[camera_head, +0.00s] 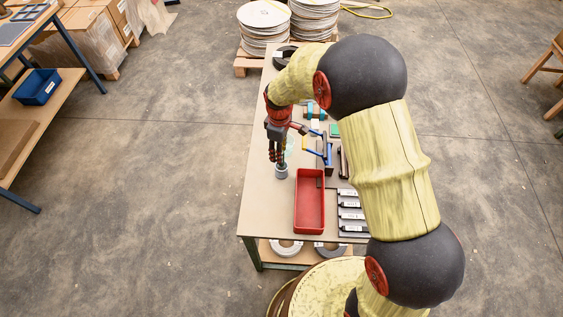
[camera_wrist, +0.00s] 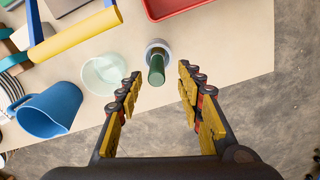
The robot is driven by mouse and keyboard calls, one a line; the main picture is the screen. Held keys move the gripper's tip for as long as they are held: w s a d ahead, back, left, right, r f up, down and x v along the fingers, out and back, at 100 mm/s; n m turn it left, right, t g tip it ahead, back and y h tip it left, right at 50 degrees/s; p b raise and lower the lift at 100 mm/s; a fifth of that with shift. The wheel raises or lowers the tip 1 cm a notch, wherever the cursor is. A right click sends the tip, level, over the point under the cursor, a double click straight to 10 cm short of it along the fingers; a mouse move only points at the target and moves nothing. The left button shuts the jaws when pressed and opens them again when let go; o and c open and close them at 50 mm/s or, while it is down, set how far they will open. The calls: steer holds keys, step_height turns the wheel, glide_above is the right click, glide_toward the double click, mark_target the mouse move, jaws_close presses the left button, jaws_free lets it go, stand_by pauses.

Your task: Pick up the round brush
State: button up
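The round brush (camera_wrist: 156,68) stands on the table in the wrist view, with a dark green handle pointing toward the camera and a round grey base. Its grey base also shows in the head view (camera_head: 282,172), just below my fingers. My gripper (camera_wrist: 160,76) is open, with one finger on each side of the handle and visible gaps to both. In the head view my gripper (camera_head: 277,158) points down over the brush and hides its upper part. I cannot tell exactly how far the fingers reach down along the handle.
A red tray (camera_head: 310,228) lies right of the brush. A clear bowl (camera_wrist: 103,75) and a blue mug (camera_wrist: 50,108) stand close by, left of the brush in the wrist view. A yellow-and-blue object (camera_wrist: 75,36) lies beyond them. Bare tabletop (camera_head: 262,205) lies toward the left edge.

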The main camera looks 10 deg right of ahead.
steer(key=f, duration=0.4)
steer(key=f+b, duration=0.1)
steer(key=f, duration=0.2)
steer(key=shift+d, duration=0.35)
steer(key=shift+c, duration=0.5)
steer(key=c, duration=0.7)
jaws_close()
